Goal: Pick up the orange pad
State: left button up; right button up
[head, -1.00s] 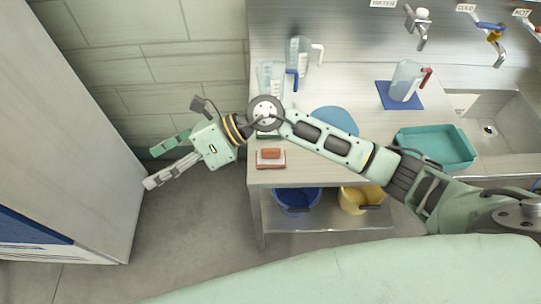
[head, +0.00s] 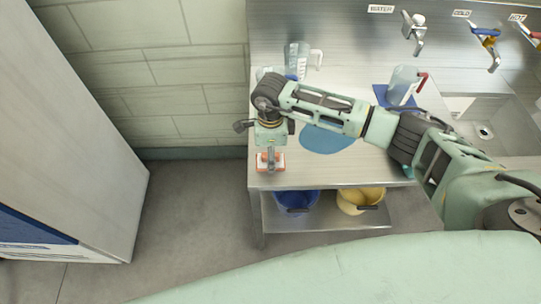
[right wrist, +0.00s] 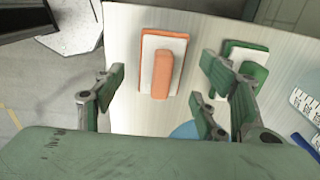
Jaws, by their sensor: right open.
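The orange pad (head: 262,167) lies on the steel counter near its front left corner. In the right wrist view the orange pad (right wrist: 162,72) shows an orange block on a white plate with an orange rim. My right gripper (head: 270,160) is over it, pointing down. In the right wrist view the right gripper (right wrist: 162,88) is open, with fingers on either side of the pad's line and apart from it. In the head view the gripper partly hides the pad. My left gripper is not in view.
A similar green pad (right wrist: 247,62) lies close beside the right fingers. A blue round mat (head: 328,138), clear jugs (head: 297,58) and another jug (head: 404,84) are on the counter. Blue (head: 296,200) and yellow (head: 359,200) buckets stand on the shelf below.

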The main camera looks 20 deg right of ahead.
jog(key=shift+f, duration=1.15)
jog(key=c, duration=1.2)
jog(key=shift+o, duration=0.2)
jog(key=shift+r, duration=0.1)
